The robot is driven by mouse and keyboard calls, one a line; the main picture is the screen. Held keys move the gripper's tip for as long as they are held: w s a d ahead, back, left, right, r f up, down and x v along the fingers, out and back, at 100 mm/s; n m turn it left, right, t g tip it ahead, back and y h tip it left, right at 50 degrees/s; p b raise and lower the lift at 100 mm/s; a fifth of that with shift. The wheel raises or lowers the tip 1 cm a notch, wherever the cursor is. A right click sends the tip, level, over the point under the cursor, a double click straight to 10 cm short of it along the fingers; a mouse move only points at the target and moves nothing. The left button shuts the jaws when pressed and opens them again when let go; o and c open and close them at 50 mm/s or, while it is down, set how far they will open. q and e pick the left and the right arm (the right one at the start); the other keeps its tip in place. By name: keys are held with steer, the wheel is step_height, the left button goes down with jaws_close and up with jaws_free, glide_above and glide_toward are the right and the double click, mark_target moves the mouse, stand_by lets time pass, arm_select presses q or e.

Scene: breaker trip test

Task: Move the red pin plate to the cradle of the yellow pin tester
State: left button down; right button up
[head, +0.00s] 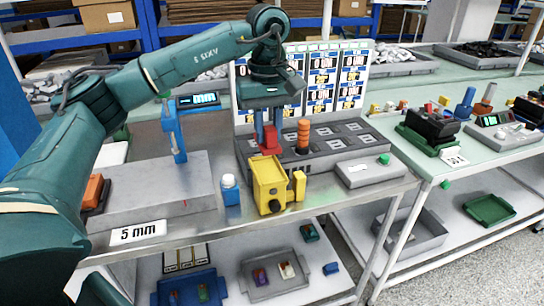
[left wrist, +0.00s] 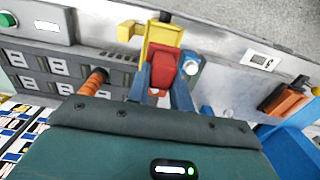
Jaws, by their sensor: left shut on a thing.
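The yellow pin tester (head: 268,184) stands near the front edge of the bench; it also shows in the left wrist view (left wrist: 163,36). My left gripper (head: 267,132) points down just behind and above the tester. It is shut on the red pin plate (head: 270,146). In the left wrist view the red plate (left wrist: 165,68) sits between the blue fingers of my left gripper (left wrist: 163,85), overlapping the tester's yellow body. I cannot tell whether the plate touches the tester, and its cradle is not clearly visible. My right gripper is not in view.
A grey tray with several slots (head: 330,143) and an orange ringed post (head: 303,134) stand right behind the tester. A white-capped blue bottle (head: 230,190) is close on its left. A grey box with a green button (head: 368,172) lies to the right.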

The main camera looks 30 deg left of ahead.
arm_select(q)
steer(key=shift+s+f, duration=0.1)
steer(key=shift+f, duration=0.85)
step_height(320, 180, down, 5)
steer(key=shift+r, duration=0.2)
steer(key=shift+f, duration=0.15)
steer(key=c, duration=1.3)
jaws_free()
steer(key=shift+o, duration=0.2)
